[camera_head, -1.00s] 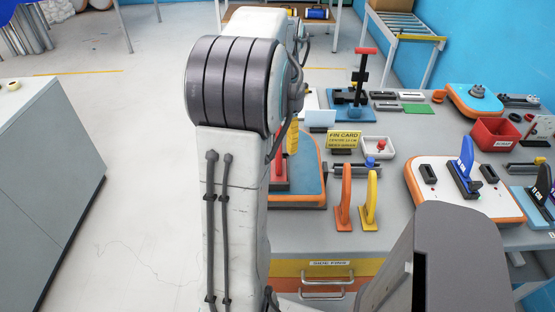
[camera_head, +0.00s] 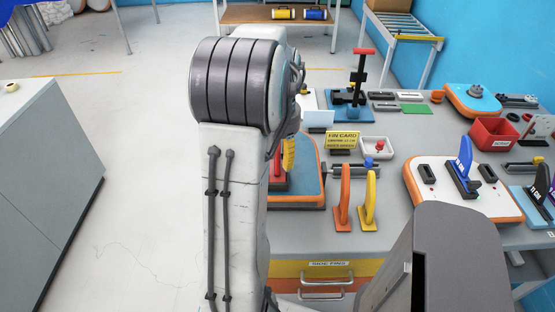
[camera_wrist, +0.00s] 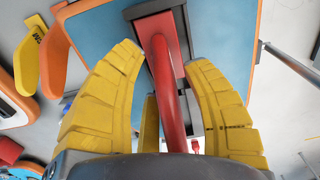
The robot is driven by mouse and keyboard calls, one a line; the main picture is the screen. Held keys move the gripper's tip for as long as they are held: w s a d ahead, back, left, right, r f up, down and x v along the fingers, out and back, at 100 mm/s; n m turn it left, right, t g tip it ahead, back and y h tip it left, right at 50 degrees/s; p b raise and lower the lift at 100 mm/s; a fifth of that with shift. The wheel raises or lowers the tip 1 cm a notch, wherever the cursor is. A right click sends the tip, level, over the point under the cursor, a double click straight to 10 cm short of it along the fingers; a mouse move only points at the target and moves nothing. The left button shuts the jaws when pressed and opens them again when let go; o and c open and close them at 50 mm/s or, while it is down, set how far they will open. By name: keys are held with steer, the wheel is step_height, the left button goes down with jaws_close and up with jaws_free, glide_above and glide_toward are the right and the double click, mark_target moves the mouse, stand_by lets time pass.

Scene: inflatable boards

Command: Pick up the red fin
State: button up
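The red fin (camera_wrist: 172,95) stands on a red base plate (camera_wrist: 153,22) on the blue, orange-edged board (camera_wrist: 105,30). In the head view the board (camera_head: 308,172) shows, and only a red part (camera_head: 279,182) beside my arm. My gripper (camera_wrist: 163,55) has yellow fingers, spread apart on either side of the fin. A gap shows between the fin and each finger. In the head view one yellow finger (camera_head: 289,153) shows low over the board; the rest is hidden behind my arm.
An orange fin (camera_head: 344,195) and a yellow fin (camera_head: 370,195) stand right of the board. A white board with a blue fin (camera_head: 465,160), a red bin (camera_head: 494,138) and a "FIN CARD" sign (camera_head: 343,139) are farther right and back. A drawer front (camera_head: 325,272) is below.

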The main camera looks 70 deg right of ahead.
jaws_close()
steer(key=shift+r, duration=0.1)
stand_by(0.4)
